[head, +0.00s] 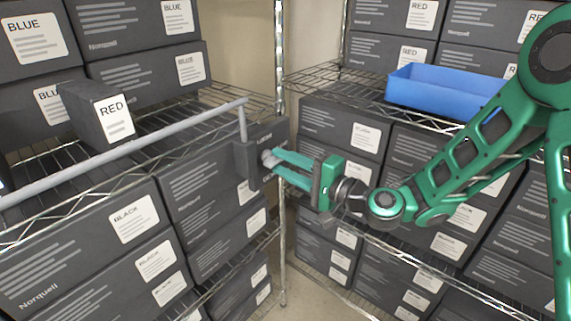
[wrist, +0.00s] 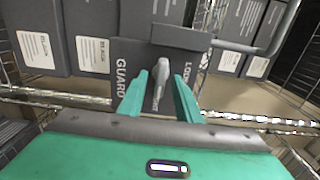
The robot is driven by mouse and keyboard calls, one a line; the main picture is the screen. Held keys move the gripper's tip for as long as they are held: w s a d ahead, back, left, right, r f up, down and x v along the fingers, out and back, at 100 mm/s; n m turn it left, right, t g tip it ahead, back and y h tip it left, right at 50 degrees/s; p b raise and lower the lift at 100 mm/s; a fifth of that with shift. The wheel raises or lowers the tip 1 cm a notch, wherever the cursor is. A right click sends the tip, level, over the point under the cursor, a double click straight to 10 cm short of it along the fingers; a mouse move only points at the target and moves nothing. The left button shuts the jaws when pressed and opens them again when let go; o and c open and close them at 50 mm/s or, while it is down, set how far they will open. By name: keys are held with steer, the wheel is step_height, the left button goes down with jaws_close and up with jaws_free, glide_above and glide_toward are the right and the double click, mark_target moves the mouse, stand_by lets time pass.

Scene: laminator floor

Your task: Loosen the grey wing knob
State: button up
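The grey wing knob (head: 267,158) sits on the dark block of the guard lock (head: 246,165), at the end of the grey rail. My gripper (head: 276,162) reaches it from the right, with its two green fingers apart. In the wrist view the knob's narrow grey wing (wrist: 159,88) stands upright between the fingertips (wrist: 160,90). A gap seems to show on each side of it, so the fingers look open around it and not closed on it. The dark plate (wrist: 122,65) behind reads GUARD and part of another word. The knob's base is partly hidden in the head view.
The grey guard rail (head: 120,150) runs along the left shelf front. Dark labelled boxes (head: 205,205) fill the shelves. A box marked RED (head: 97,112) stands behind the rail. A blue bin (head: 440,92) sits on the right wire shelf. A metal post (head: 281,80) stands close behind the fingers.

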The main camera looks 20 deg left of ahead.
jaws_close()
steer(key=shift+n, duration=0.3)
steer(key=n, duration=0.3)
steer(key=shift+f+n, duration=0.1)
steer(key=shift+n, duration=0.2)
steer(key=shift+d+f+n, duration=0.1)
steer(key=shift+n, duration=6.7)
